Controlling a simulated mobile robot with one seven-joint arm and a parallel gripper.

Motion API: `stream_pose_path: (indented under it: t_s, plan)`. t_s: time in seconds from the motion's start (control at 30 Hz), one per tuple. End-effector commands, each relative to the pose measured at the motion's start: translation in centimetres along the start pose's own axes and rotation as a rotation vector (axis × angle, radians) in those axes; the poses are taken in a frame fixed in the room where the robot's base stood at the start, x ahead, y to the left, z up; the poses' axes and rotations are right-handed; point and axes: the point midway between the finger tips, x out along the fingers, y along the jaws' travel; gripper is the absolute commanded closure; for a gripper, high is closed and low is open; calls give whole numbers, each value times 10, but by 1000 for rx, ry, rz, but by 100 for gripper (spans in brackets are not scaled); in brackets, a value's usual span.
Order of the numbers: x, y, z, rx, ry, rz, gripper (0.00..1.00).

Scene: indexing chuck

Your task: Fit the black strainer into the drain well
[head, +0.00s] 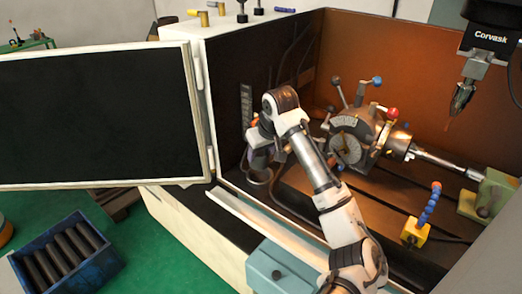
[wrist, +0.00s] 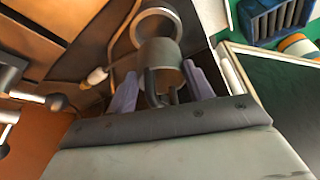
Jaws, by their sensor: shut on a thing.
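The black strainer (wrist: 161,63) is a dark grey cylinder with a looped handle, seen in the wrist view. My gripper (wrist: 160,92) is shut on its handle, one finger on each side. The drain well (wrist: 137,34) shows as a pale round rim just beyond the strainer, whose far end overlaps the rim in the picture. I cannot tell whether they touch. In the head view my gripper (head: 262,155) is low in the left corner of the machine enclosure, over the round drain rim (head: 258,183). The strainer is mostly hidden there by my arm.
The indexing chuck (head: 352,140) with its knobbed levers stands right of my arm. A yellow block with a blue coolant hose (head: 415,235) stands on the bed. The open door (head: 95,115) is at left. A blue crate of dark bars (head: 65,262) is on the floor.

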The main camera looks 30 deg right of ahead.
Motion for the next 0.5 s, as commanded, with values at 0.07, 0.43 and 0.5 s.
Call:
stream_pose_path:
  t_s: [0.07,0.43,0.5]
  plan:
    - [4,0,2,0,0,0,72]
    - [21,0,9,0,1,1,72]
    - [24,0,10,1,1,1,72]
